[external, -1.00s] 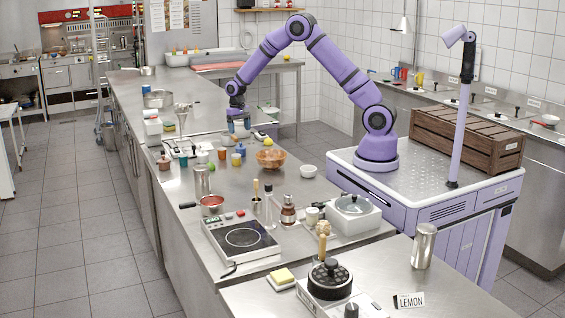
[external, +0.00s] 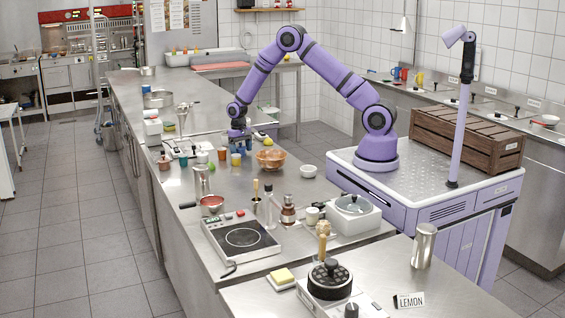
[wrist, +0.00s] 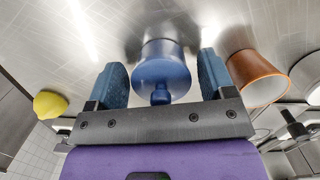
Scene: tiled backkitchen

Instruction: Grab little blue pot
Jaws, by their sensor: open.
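The little blue pot (wrist: 160,66) shows in the middle of the wrist view, with a small knob facing the camera. It lies between the two blue-padded fingers of my gripper (wrist: 162,78), with a gap visible on each side. My gripper is open and holds nothing. In the external view my gripper (external: 239,138) is low over the steel counter, and the blue pot (external: 242,149) is partly hidden beneath it.
An orange-brown cup (wrist: 257,76) is close beside the right finger in the wrist view. A yellow lemon (wrist: 50,104) is off to the left.

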